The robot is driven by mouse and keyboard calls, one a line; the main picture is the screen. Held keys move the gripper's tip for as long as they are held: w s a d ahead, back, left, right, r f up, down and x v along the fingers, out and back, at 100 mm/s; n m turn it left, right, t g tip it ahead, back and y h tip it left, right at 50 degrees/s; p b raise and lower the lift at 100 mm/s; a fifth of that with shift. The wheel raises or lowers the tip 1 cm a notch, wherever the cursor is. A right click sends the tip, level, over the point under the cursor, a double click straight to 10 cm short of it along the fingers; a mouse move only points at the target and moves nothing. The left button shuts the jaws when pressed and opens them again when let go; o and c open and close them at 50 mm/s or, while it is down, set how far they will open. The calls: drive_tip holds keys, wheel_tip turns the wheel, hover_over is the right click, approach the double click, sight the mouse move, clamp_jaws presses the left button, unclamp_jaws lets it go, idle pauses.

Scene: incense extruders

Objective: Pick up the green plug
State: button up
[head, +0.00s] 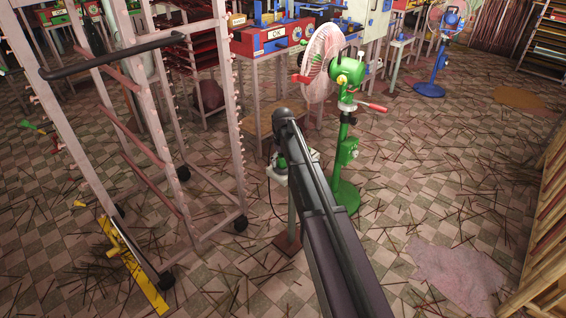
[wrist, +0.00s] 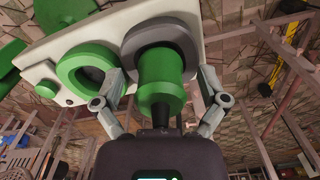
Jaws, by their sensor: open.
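The green plug (wrist: 162,88) is a stepped cylinder in the wrist view, seated in a grey collar (wrist: 150,38) on a white panel (wrist: 208,22). My gripper (wrist: 163,80) is open, with one finger on the left of the plug and one on the right. The left finger lies close to the panel; whether either finger touches the plug I cannot tell. In the head view, my dark arm reaches down to a small white box on a post (head: 292,210). My arm hides much of that area, and I cannot clearly make out the plug there.
A green ring (wrist: 82,75) sits on the panel left of the plug. In the head view, a green stand fan (head: 346,195) stands close right of my arm. A wheeled metal rack (head: 238,150) stands to the left. Incense sticks litter the tiled floor.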

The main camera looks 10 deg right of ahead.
drive_tip(key=c, duration=1.2)
drive_tip(key=shift+r, duration=0.2)
drive_tip(key=shift+c, duration=0.2)
wheel_tip(320, 180, up, 4)
drive_tip(key=p, duration=0.4)
drive_tip(key=shift+f, duration=0.15)
drive_tip(key=s+d+p, duration=0.1)
drive_tip(key=s+d, duration=0.1)
drive_tip(key=s, duration=1.4)
drive_tip(key=shift+r, duration=0.45)
drive_tip(key=shift+w+a, duration=0.1)
drive_tip(key=shift+a, duration=0.05)
